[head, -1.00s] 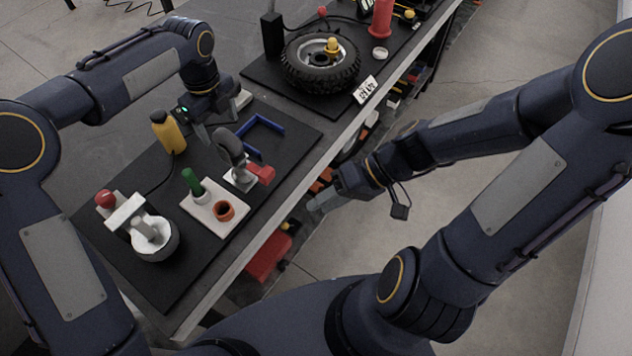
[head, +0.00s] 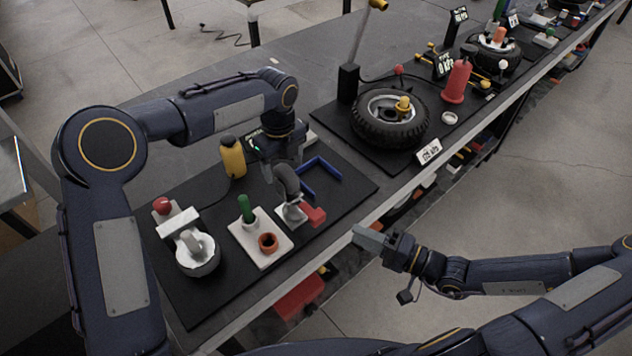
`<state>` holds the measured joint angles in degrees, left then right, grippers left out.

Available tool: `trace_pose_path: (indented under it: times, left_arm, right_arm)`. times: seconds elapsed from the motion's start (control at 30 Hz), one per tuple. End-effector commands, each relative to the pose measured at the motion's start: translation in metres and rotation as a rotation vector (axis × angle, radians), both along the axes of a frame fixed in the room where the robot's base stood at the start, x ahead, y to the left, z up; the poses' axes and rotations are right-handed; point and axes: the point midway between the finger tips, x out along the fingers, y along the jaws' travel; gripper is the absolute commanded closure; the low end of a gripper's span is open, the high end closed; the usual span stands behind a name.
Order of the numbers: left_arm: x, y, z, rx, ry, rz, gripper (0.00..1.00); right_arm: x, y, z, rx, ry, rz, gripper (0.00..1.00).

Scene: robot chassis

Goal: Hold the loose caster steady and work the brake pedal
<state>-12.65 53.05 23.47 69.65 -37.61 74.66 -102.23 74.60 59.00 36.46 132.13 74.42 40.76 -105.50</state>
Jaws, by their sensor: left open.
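The caster (head: 287,182), a dark grey wheel on a pale mount, stands on the black mat. Its red brake pedal (head: 314,217) sticks out at its lower right. My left gripper (head: 270,168) is open, pointing down close above and behind the caster wheel. The fingers partly overlap the wheel in the picture, and I cannot tell whether they touch it. My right gripper (head: 362,237) is to the right of the pedal, beyond the bench's front edge and apart from the pedal. Its finger gap is not clear to see.
A white block with a green peg (head: 246,207) and an orange ring (head: 268,243) sits left of the caster. A yellow bottle (head: 232,158), a blue bracket (head: 325,175) and a white round pot (head: 198,255) are also close. A tyre (head: 390,118) lies farther back.

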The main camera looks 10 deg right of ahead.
Motion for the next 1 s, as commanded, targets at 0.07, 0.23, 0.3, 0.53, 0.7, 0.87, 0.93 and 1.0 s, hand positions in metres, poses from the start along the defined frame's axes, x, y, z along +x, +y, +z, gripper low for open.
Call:
trace_pose_path:
  times: [0.07,0.23,0.3,0.53,0.7,0.87,0.93,1.0]
  left_arm:
    - [-0.001,0.001,-0.015,0.001,0.004,0.0,0.31]
    - [-0.001,0.0,-0.039,0.001,0.003,-0.001,0.31]
    - [0.0,0.0,-0.047,0.001,0.003,0.0,0.31]
    - [0.0,0.0,-0.057,-0.001,0.001,0.001,0.31]
    - [0.0,0.0,-0.057,-0.001,0.001,0.0,0.31]
    - [0.0,0.0,-0.057,-0.001,0.001,0.0,0.48]
    - [0.0,0.0,-0.057,-0.001,0.001,0.0,0.57]
    - [0.0,0.0,-0.057,-0.001,0.001,0.0,0.66]
  right_arm:
    - [0.0,0.0,0.0,-0.001,-0.001,0.001,0.64]
    - [0.0,0.0,0.0,-0.002,0.0,0.002,0.64]
    - [0.0,0.0,0.0,-0.002,0.0,0.002,0.64]
    - [0.0,0.0,0.0,-0.002,0.0,0.003,0.64]
    - [0.0,0.0,0.0,-0.002,0.0,0.003,0.64]
    - [0.0,0.0,0.0,-0.002,0.0,0.003,0.64]
    - [0.0,0.0,0.0,-0.002,0.0,0.003,0.64]
    - [0.0,0.0,0.0,-0.002,0.0,0.003,0.64]
